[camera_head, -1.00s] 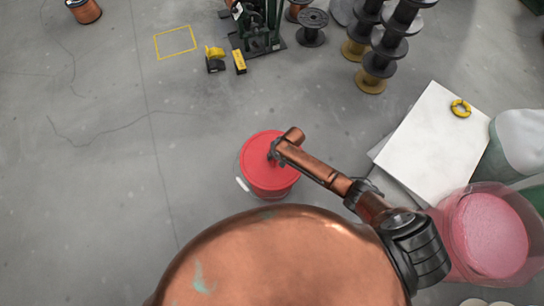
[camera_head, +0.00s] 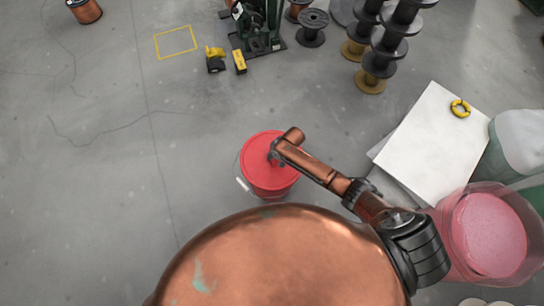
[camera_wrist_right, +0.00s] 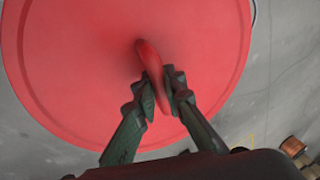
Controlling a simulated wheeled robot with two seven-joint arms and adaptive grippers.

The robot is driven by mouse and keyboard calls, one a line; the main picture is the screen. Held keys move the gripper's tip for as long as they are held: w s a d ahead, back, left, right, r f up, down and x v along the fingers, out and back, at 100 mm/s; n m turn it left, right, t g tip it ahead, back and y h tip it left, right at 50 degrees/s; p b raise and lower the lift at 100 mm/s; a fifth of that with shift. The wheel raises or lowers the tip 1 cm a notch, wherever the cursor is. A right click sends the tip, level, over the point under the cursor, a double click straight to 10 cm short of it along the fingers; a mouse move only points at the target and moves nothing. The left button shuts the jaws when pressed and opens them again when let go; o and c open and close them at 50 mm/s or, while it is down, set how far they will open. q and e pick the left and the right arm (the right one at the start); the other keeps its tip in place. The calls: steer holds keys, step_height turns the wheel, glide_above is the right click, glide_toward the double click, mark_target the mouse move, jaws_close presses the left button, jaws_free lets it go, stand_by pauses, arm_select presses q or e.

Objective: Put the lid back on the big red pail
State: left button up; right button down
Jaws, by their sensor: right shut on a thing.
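The big red pail (camera_head: 268,192) stands on the floor in front of me in the head view, its wire handle with a pale grip hanging at its left side. The red lid (camera_head: 258,148) covers the pail's top; whether it is pressed fully down cannot be told. My right gripper (camera_head: 275,156) is over the lid's middle. In the right wrist view the lid (camera_wrist_right: 90,60) fills most of the picture, and my right gripper (camera_wrist_right: 163,92) is shut on its raised red handle (camera_wrist_right: 151,65). My left gripper is not in view.
A pink-filled clear tub (camera_head: 490,235) stands at the right, by a white board (camera_head: 430,140) with a yellow ring (camera_head: 460,108). Stacked spools (camera_head: 380,60) and a green machine (camera_head: 258,30) stand at the back. The floor left of the pail is clear.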

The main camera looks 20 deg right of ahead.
steer(key=c, duration=1.9)
jaws_free()
steer(key=shift+c, duration=0.2)
steer(key=shift+o, duration=0.3)
steer(key=o, duration=0.4)
steer(key=shift+o, duration=0.2)
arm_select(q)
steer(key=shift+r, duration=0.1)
arm_select(e)
steer(key=shift+r, duration=0.1)
steer(key=shift+r+p, duration=3.25)
steer(key=shift+r, duration=0.2)
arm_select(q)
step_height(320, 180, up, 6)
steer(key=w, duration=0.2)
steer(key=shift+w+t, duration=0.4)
arm_select(e)
jaws_close()
